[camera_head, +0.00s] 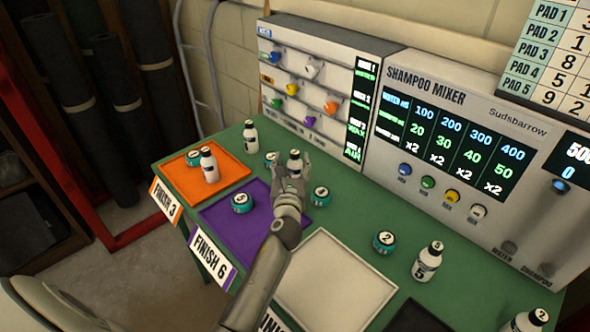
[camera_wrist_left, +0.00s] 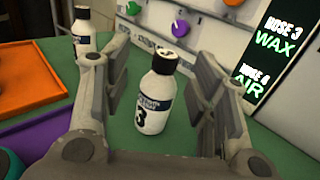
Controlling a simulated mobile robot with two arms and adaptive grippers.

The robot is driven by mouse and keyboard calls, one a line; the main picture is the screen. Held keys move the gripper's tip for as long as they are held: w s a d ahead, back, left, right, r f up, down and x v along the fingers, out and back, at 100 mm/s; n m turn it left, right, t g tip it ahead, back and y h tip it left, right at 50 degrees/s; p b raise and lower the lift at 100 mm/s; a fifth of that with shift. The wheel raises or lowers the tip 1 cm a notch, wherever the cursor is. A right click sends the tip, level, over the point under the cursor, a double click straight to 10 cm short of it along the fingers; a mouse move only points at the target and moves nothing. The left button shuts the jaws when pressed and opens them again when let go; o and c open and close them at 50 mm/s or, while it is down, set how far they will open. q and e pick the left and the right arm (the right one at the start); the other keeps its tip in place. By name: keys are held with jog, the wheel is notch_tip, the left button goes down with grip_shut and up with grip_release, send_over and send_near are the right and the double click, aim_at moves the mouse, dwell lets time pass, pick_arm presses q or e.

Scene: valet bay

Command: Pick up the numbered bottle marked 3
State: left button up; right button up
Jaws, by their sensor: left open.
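The bottle marked 3 (camera_wrist_left: 156,98) stands upright on the green table, white with a dark label band and black cap. In the head view its upper part (camera_head: 295,158) shows just beyond my left gripper (camera_head: 290,180), which hides its lower part. My left gripper is open. In the left wrist view the bottle appears between its two fingers, with a gap on each side. I cannot tell how deep between the fingers it is. My right gripper is not in view.
Other bottles stand at the back (camera_head: 250,137), on the orange tray (camera_head: 235,172) and at right (camera_head: 427,262). Teal jars flank the gripper (camera_head: 320,196) and sit on the purple tray (camera_head: 215,220). The shampoo mixer (camera_head: 480,140) stands behind. The white tray (camera_head: 335,280) is empty.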

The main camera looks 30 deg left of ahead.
aim_at(295, 157)
pick_arm(q)
jog(key=x, duration=0.4)
jog(key=shift+w+d+f, duration=0.1)
jog(key=shift+w+d, duration=0.15)
jog(key=shift+w, duration=0.05)
jog(key=shift+w+a, duration=0.15)
jog(key=shift+w, duration=0.1)
jog(key=shift+c, duration=1)
jog(key=c, duration=0.7)
jog(key=shift+c, duration=1.2)
grip_shut()
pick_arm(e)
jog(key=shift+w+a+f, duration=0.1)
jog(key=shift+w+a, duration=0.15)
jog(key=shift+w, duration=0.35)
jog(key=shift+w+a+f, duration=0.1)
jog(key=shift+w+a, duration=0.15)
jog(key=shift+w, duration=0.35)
